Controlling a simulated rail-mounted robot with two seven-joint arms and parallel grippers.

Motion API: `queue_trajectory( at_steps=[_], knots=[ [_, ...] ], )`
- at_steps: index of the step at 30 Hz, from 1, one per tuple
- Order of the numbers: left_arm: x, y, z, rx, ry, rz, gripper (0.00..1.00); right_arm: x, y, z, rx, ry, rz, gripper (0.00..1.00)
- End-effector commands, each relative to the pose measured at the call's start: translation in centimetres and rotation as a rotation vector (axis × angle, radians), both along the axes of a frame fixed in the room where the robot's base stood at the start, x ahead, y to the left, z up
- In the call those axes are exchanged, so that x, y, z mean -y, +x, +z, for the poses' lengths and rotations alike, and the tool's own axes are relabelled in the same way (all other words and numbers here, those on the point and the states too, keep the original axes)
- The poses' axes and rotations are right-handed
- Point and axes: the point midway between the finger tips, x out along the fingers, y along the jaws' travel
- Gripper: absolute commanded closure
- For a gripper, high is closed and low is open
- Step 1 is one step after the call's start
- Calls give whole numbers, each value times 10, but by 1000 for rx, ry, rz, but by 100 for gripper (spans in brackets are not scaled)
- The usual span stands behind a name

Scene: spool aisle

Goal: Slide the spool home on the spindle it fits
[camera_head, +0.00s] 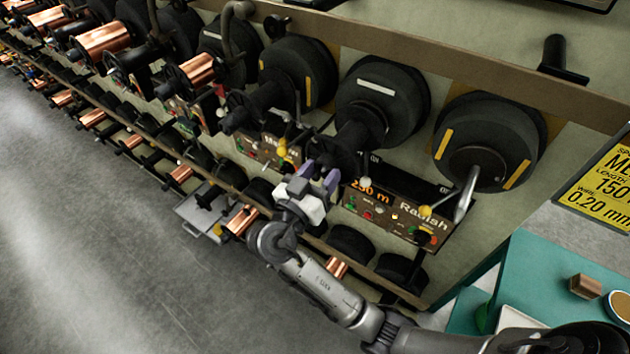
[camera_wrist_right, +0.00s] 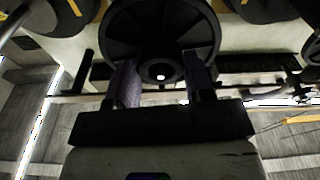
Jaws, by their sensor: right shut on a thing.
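My right gripper (camera_head: 318,180) is shut on a black spool (camera_head: 338,158) in the head view. The spool is in front of a large dark drum (camera_head: 388,98) and in line with its hub (camera_head: 360,122). In the right wrist view my right gripper (camera_wrist_right: 161,82) has one finger on each side of the spool's round hub, with the wide black flange (camera_wrist_right: 160,22) behind. A small bright spot shows at the hub's centre. I cannot tell how far the spool is on the spindle, as the spool hides it. My left gripper is not in view.
Other drums stand along the wall, some with copper spools (camera_head: 103,38). The right drum (camera_head: 487,140) has a bent silver lever (camera_head: 466,196). A label panel (camera_head: 398,212) is below. A grey tray (camera_head: 190,212) and a teal table (camera_head: 545,275) flank my right arm.

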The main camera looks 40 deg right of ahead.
Motion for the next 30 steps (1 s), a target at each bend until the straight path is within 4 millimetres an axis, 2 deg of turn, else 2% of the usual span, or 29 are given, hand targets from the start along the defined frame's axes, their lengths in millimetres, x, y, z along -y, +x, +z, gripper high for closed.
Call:
queue_trajectory(
  at_steps=[11,12,20,30],
  knots=[
    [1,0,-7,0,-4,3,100,21,6,0,2,-2,-2,100],
    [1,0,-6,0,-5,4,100,21,6,1,1,-1,-1,48],
    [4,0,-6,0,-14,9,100,20,6,0,1,0,-1,23],
    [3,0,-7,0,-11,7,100,15,5,-2,-1,2,1,22]
  ],
)
